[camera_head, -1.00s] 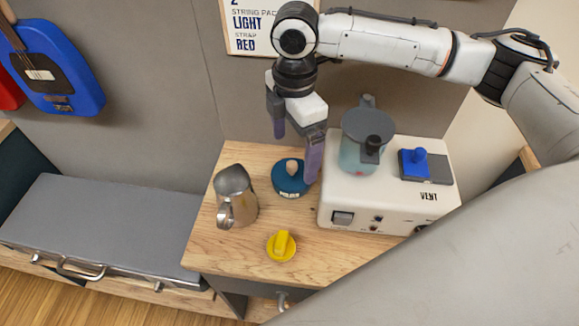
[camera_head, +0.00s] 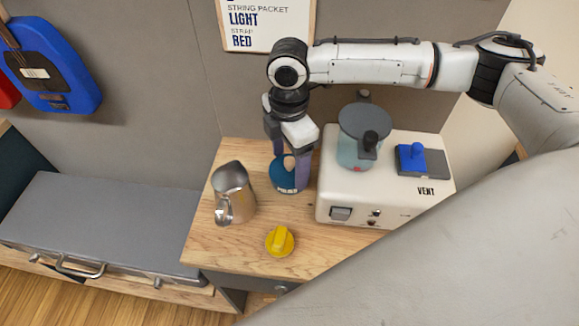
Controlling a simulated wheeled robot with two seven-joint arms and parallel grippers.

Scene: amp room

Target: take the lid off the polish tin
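My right gripper (camera_head: 290,167) points down over the tin from above. Its two purple-grey fingers are apart, one on each side of the knob, low over the lid. I cannot tell whether they touch it. My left gripper is not in view.
A metal jug (camera_head: 233,193) stands close left of the tin. A yellow knobbed piece (camera_head: 280,242) lies in front. Bare wood (camera_head: 225,248) shows at front left.

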